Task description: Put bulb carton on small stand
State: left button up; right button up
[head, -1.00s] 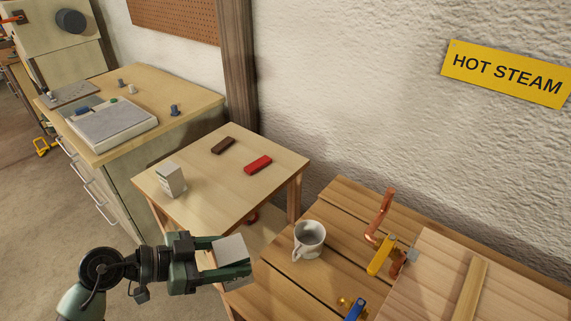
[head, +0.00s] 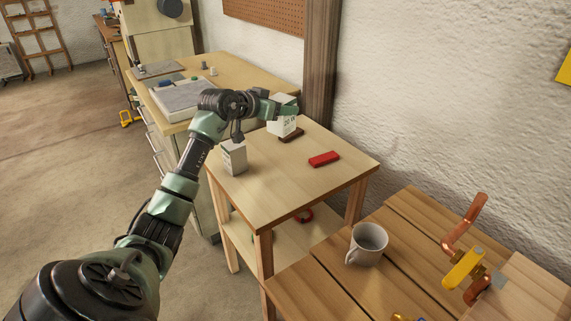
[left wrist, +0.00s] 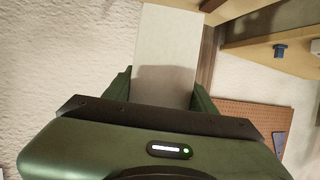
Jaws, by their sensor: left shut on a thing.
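A white bulb carton (head: 283,126) with small dark print is held in my left gripper (head: 283,108), over the back left part of the small stand (head: 280,190). The carton's lower edge overlaps the dark brown block in the head view; I cannot tell whether it touches anything. In the left wrist view the pale carton (left wrist: 168,48) sits between the fingers of my left gripper (left wrist: 163,92). My right gripper is in neither view.
On the stand are another whitish carton (head: 234,158) at the left, a dark brown block (head: 292,136) and a red block (head: 324,159). The stand's front is clear. A slatted bench with a mug (head: 366,245) is at lower right; a drawer cabinet (head: 175,128) is behind left.

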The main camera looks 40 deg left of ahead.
pick_arm(q)
jog(key=a+r+n+y, duration=0.1)
jog(key=a+r, duration=0.1)
jog(key=a, duration=0.1)
jog(key=b, duration=0.1)
send_over(274, 172)
notch_tip(274, 172, down, 20)
jog(key=shift+r, duration=0.1)
jog(key=shift+d, duration=0.1)
jog(key=o, duration=1.4)
